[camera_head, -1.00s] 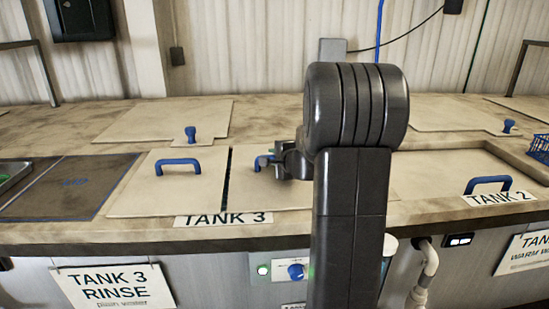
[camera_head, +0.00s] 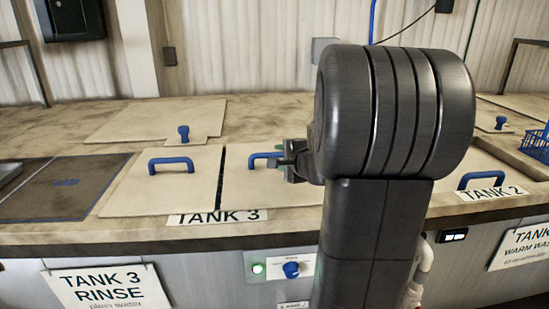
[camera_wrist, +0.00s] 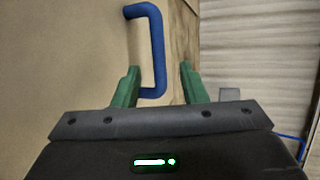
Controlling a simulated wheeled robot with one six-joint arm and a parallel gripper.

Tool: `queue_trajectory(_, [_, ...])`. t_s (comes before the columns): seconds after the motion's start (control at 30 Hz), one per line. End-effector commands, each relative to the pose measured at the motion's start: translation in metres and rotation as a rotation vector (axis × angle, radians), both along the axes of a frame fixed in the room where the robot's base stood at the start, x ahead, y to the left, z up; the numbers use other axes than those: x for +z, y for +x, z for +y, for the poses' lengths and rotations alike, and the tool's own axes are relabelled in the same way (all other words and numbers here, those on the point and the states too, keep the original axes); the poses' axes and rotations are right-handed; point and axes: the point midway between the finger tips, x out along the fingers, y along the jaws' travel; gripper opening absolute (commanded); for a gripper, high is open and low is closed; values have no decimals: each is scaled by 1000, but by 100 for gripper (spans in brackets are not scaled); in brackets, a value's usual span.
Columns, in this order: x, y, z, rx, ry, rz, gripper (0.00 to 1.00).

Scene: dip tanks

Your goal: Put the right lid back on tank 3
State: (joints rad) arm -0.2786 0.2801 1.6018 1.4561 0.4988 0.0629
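The right lid (camera_head: 245,190) is a tan board with a blue handle (camera_head: 258,156). It lies flat over tank 3, beside the left lid (camera_head: 130,200), with a narrow dark gap between them. The tank 3 label (camera_head: 217,216) is on the front edge. My gripper (camera_head: 281,162) is just right of the right lid's handle, and my arm hides the lid's right part. In the wrist view my gripper (camera_wrist: 160,75) is open, its green fingers apart. The handle (camera_wrist: 158,50) lies ahead, its near end between the fingertips and closer to the left finger, not clamped.
A tan board with a blue knob (camera_head: 160,118) lies behind tank 3. A dark panel (camera_head: 60,190) is at the left. Tank 2's blue handle (camera_head: 480,179) and a blue basket (camera_head: 535,145) are at the right. The corrugated wall (camera_head: 250,40) closes off the back.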

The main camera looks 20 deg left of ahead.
Motion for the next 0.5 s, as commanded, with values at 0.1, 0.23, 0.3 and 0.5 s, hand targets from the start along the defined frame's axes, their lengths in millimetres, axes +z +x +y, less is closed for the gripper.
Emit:
queue_trajectory(0.1, [5, -10, -11, 0, 0, -1, 39])
queue_trajectory(0.23, [8, -16, -17, 0, 1, -1, 39])
queue_trajectory(0.3, [9, -17, -18, 0, 0, 0, 39])
queue_trajectory(0.5, [9, -18, -19, 0, -1, 1, 39])
